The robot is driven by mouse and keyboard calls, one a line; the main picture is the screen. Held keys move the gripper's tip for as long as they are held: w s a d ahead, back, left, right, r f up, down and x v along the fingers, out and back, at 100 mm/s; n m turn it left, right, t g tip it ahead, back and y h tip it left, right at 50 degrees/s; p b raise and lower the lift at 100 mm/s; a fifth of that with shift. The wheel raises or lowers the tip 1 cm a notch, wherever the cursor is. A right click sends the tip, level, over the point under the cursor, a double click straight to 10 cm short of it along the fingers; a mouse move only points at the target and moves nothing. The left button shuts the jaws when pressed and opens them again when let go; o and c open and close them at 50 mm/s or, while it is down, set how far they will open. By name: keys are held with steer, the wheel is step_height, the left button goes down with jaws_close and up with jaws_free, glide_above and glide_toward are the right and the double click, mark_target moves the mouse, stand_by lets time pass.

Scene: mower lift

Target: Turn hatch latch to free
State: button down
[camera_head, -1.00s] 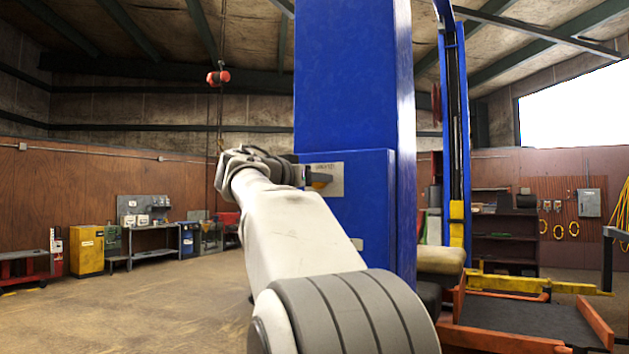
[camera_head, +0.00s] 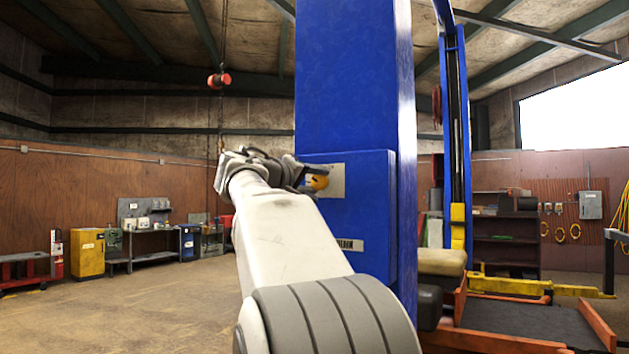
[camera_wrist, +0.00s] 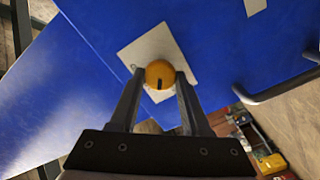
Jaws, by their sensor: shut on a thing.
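The hatch latch is a round yellow-orange knob (camera_wrist: 160,74) with a dark mark, on a pale plate (camera_wrist: 150,50) fixed to a blue panel. In the head view the knob (camera_head: 319,181) shows partly past my gripper (camera_head: 302,176), on the plate (camera_head: 337,182). In the wrist view the two fingers of my gripper (camera_wrist: 159,82) stand on either side of the knob and are shut on it. The label on the plate is too small or hidden to read.
The blue panel (camera_head: 360,225) juts from a tall blue lift column (camera_head: 350,80). A dark curved handle (camera_wrist: 275,92) shows at the right in the wrist view. An orange-edged ramp (camera_head: 525,320) stands at the right. The floor (camera_head: 150,300) at the left is clear.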

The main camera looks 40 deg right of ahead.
steer(key=n, duration=0.4)
steer(key=shift+p, duration=0.4)
steer(key=shift+n+p, duration=0.35)
steer(key=shift+n, duration=1.25)
steer(key=shift+c, duration=2)
jaws_free()
steer(key=shift+f, duration=0.1)
steer(key=b+v, duration=0.4)
steer(key=v, duration=1.3)
steer(key=shift+a+b, duration=0.2)
steer(key=shift+b, duration=0.15)
steer(key=shift+s+f, duration=0.15)
